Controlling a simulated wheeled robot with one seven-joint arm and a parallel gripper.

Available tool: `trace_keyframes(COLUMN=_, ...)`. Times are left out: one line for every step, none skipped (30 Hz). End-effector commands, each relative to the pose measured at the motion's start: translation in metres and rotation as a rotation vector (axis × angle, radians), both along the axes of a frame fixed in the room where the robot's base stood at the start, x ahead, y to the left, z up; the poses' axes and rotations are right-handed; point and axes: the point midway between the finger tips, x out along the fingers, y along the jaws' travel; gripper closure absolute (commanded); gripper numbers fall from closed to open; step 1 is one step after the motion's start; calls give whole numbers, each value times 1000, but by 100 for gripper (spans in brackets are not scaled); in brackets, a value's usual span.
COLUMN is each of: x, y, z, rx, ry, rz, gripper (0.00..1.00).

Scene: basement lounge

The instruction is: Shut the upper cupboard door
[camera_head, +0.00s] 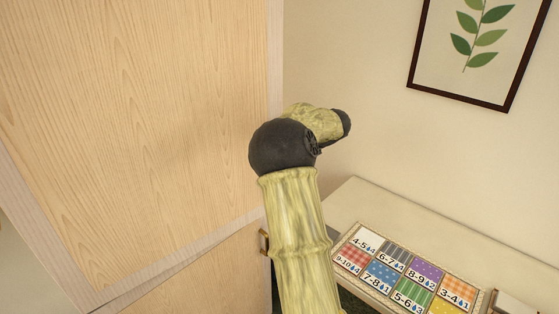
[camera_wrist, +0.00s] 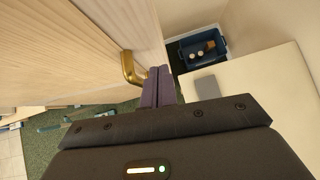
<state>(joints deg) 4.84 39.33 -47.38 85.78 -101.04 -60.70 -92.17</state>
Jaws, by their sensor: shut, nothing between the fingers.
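In the head view a large light-wood cupboard door (camera_head: 130,120) with a paler frame fills the left side. Below its bottom edge is a lower wood panel (camera_head: 190,282). A small brass handle (camera_head: 263,241) shows at that panel's right edge, beside my arm. How far the upper door stands open is hard to tell. My gripper itself is hidden in the head view. In the wrist view my gripper (camera_wrist: 160,87) is shut and empty, its dark fingers together just right of a brass handle (camera_wrist: 130,68) near a wood panel's edge (camera_wrist: 150,30). Contact cannot be told.
A pale low surface (camera_head: 380,205) stands right of my arm, bearing a mat of coloured number cards (camera_head: 403,270). A framed leaf picture (camera_head: 478,45) hangs on the wall. The wrist view shows a blue bin (camera_wrist: 182,62) and green carpet (camera_wrist: 75,150) below.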

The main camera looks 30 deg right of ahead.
Motion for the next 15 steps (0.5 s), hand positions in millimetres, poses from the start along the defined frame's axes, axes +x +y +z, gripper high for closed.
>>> trace_keyframes(x=-1, y=0, z=1, rx=1, ry=0, rz=1, gripper=100)
trace_keyframes(x=-2, y=0, z=2, rx=1, ry=0, rz=1, gripper=100)
trace_keyframes(x=-2, y=0, z=2, rx=1, ry=0, rz=1, gripper=100)
trace_keyframes(x=-2, y=0, z=2, rx=1, ry=0, rz=1, gripper=100)
trace_keyframes(x=-2, y=0, z=2, rx=0, ry=1, rz=1, gripper=100)
trace_keyframes(x=-2, y=0, z=2, rx=0, ry=1, rz=1, gripper=100)
trace_keyframes(x=-2, y=0, z=2, rx=1, ry=1, rz=0, gripper=100)
trace_keyframes(x=-2, y=-1, z=2, rx=0, ry=1, rz=-1, gripper=100)
trace_keyframes(x=-2, y=-1, z=2, rx=1, ry=1, rz=-1, gripper=100)
trace_keyframes(x=-3, y=-2, z=1, rx=3, ry=1, rz=-3, gripper=100)
trace_keyframes(x=-3, y=-2, z=0, rx=7, ry=0, rz=-6, gripper=100)
trace_keyframes(x=-5, y=-3, z=-2, rx=21, ry=-2, rz=-14, gripper=100)
trace_keyframes(x=-7, y=-3, z=-5, rx=38, ry=-7, rz=-24, gripper=100)
trace_keyframes(x=-10, y=-3, z=-9, rx=63, ry=-12, rz=-37, gripper=100)
trace_keyframes(x=-14, y=-3, z=-15, rx=105, ry=-22, rz=-60, gripper=100)
